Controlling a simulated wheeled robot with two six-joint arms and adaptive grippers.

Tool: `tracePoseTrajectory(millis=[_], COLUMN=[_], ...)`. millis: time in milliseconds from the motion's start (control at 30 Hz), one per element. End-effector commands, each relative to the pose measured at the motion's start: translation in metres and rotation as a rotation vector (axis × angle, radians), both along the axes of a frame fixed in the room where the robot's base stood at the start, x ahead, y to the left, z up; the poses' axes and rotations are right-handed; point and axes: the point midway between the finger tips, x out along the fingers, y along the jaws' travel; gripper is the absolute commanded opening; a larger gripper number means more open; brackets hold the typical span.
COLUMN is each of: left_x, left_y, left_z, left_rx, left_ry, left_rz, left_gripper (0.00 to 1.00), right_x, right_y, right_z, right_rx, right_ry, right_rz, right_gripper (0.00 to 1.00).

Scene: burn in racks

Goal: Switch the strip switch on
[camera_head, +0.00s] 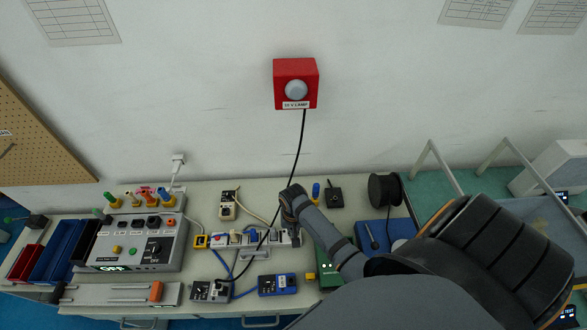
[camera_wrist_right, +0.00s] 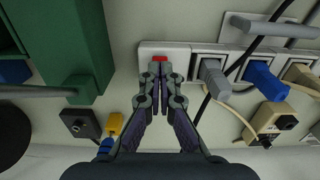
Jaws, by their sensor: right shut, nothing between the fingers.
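The power strip (camera_head: 249,242) is a white bar lying on the bench in the head view, with plugs along it. In the right wrist view the strip (camera_wrist_right: 205,50) runs across the top. Its red strip switch (camera_wrist_right: 160,58) sits at the strip's left end there, just beyond my fingertips. My right gripper (camera_wrist_right: 160,75) is shut and empty, its tips at or very near the switch; I cannot tell whether they touch. In the head view my right gripper (camera_head: 294,234) is over the strip's right end, hiding the switch. Whether the switch is on is unclear. My left gripper is not in view.
Grey, blue and beige plugs sit in the strip, the grey plug (camera_wrist_right: 213,77) close beside my fingers. A green box (camera_wrist_right: 75,50) stands on the other side. A grey tester (camera_head: 138,243) reading OFF is at left. A red lamp box (camera_head: 295,82) hangs on the wall.

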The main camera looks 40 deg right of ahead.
Motion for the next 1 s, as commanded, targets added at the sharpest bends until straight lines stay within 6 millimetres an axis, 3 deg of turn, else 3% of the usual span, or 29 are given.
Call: tracePoseTrajectory(millis=[1000], left_x=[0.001], left_y=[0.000], left_z=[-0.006], left_rx=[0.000], left_ry=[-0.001], left_rz=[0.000], left_gripper=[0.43], right_x=[0.000], right_y=[0.000], right_z=[-0.011], right_rx=[0.000], right_ry=[0.000], right_rz=[0.000], right_gripper=[0.00])
